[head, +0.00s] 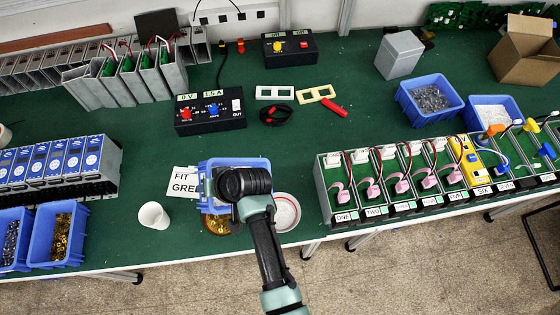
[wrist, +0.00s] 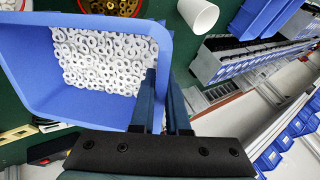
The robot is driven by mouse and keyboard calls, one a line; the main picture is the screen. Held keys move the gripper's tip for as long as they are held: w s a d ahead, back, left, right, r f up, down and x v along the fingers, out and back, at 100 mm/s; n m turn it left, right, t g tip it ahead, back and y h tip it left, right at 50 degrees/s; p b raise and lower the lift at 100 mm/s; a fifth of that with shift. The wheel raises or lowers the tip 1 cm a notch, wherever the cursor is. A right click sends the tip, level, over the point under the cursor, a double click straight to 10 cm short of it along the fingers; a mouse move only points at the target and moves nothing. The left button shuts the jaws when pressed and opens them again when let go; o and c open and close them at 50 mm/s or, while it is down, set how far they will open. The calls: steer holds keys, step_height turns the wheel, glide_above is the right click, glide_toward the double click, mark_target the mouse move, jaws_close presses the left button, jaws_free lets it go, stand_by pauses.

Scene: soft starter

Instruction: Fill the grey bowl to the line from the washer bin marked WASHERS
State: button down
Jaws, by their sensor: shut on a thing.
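A blue bin of white washers (wrist: 135,30) hangs or stands at my gripper (wrist: 163,88). The gripper is shut on the bin's side wall, one finger inside and one outside. In the head view the bin (head: 208,166) shows around my gripper (head: 240,185), which hides much of it; no WASHERS mark is readable. I cannot tell its exact height above the table. The grey bowl (head: 287,211), pale with a red line, stands just right of the bin, partly behind my arm. No washers show in it.
A bowl of brass pieces (head: 216,226) lies partly under the bin. A white cup (head: 153,215) and a printed sheet (head: 184,183) are to the left. A row of numbered modules (head: 440,180) stands right.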

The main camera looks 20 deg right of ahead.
steer(key=shift+s+d+r+t+y+b, duration=0.3)
steer(key=shift+s+d+r+t, duration=0.1)
steer(key=shift+r, duration=0.15)
steer(key=shift+s+d+r+t+y+b, duration=0.25)
steer(key=shift+s+d+r+t+y, duration=0.1)
steer(key=shift+r, duration=0.15)
stand_by(1.7)
steer(key=shift+s+d+t+y+b, duration=0.7)
steer(key=shift+d+b, duration=0.1)
steer(key=shift+b, duration=0.75)
stand_by(1.1)
steer(key=shift+s+d+r, duration=0.15)
steer(key=shift+s+r, duration=0.05)
steer(key=shift+r, duration=0.05)
steer(key=shift+s+d+r+t+y+b, duration=0.35)
steer(key=shift+s+d+r+y+b, duration=0.15)
steer(key=shift+b, duration=0.25)
stand_by(0.8)
